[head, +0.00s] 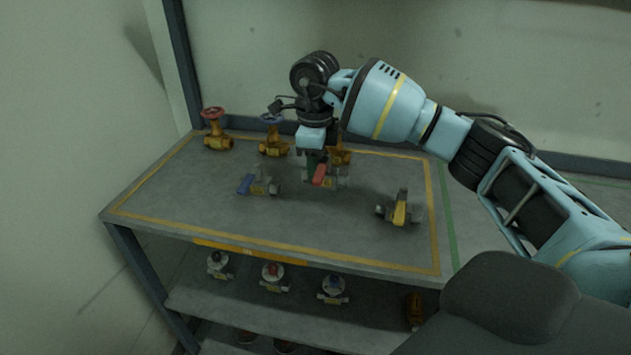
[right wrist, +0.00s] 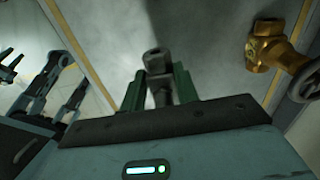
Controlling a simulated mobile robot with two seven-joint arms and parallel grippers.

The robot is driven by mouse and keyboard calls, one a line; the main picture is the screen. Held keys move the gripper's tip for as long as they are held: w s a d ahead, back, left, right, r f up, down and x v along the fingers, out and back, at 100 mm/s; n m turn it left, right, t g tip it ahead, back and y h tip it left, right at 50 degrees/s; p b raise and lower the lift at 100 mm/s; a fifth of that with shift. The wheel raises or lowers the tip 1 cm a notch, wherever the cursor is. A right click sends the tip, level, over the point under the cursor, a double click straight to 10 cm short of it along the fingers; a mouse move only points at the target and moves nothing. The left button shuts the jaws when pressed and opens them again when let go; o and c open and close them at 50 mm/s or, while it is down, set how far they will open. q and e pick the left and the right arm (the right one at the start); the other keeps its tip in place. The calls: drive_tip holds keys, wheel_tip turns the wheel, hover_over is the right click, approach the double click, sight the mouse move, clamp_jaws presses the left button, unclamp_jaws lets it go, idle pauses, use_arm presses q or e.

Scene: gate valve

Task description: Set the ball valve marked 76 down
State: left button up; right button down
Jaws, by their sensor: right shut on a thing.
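My right gripper (head: 314,160) points down over the table (head: 215,205) and is shut on a grey ball valve with a red lever (head: 321,175). The valve's grey body (head: 338,180) shows beside the lever, with a shadow below it. I cannot tell if it touches the tabletop. No number is readable on it. In the right wrist view, a grey part of the valve (right wrist: 156,63) stands between the green fingers (right wrist: 158,88).
A blue-lever valve (head: 260,185) stands left of the held valve, a yellow-lever valve (head: 400,211) to the right. Brass handwheel valves (head: 217,138) stand along the back edge; one (right wrist: 266,50) is close in the right wrist view. The front tabletop is clear. Several valves sit on the shelf (head: 200,300) below.

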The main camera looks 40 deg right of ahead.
wheel_tip(320, 180, up, 5)
drive_tip(key=shift+f, duration=0.1)
